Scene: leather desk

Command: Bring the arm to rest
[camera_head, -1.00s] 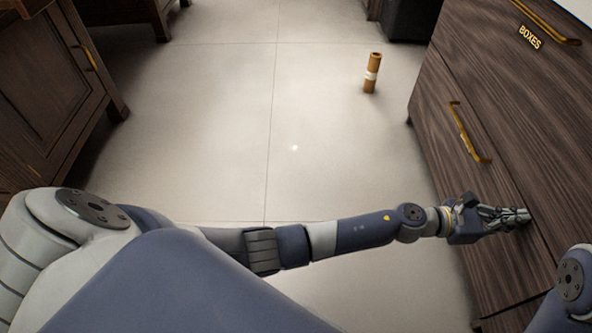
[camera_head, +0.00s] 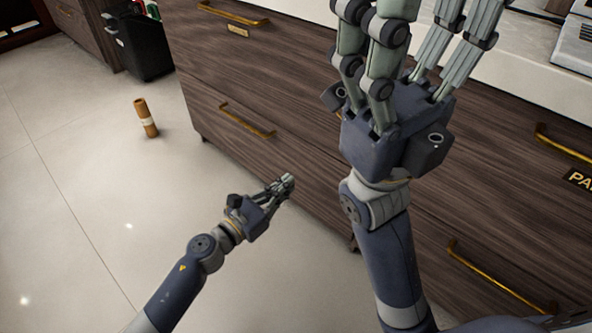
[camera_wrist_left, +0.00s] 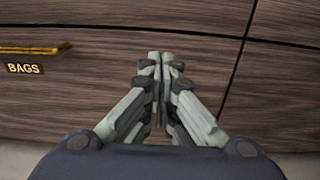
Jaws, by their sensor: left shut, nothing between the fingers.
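My left gripper (camera_head: 285,185) reaches in from the lower left of the head view, in front of the lower drawers of the dark wood cabinet (camera_head: 200,65). It holds nothing. In the left wrist view its fingers (camera_wrist_left: 160,58) meet at the tips, with the drawer front behind them; I cannot tell whether they touch it. My right gripper (camera_head: 415,40) is large and close at the top of the head view, pointing up, with its fingertips cut off by the frame edge.
Gold handles (camera_head: 247,120) stick out from the drawers. A "BAGS" label (camera_wrist_left: 25,68) shows in the left wrist view. A brown cylinder (camera_head: 146,117) stands on the pale floor (camera_head: 90,200), otherwise open at left. A black bin (camera_head: 140,42) is at the back.

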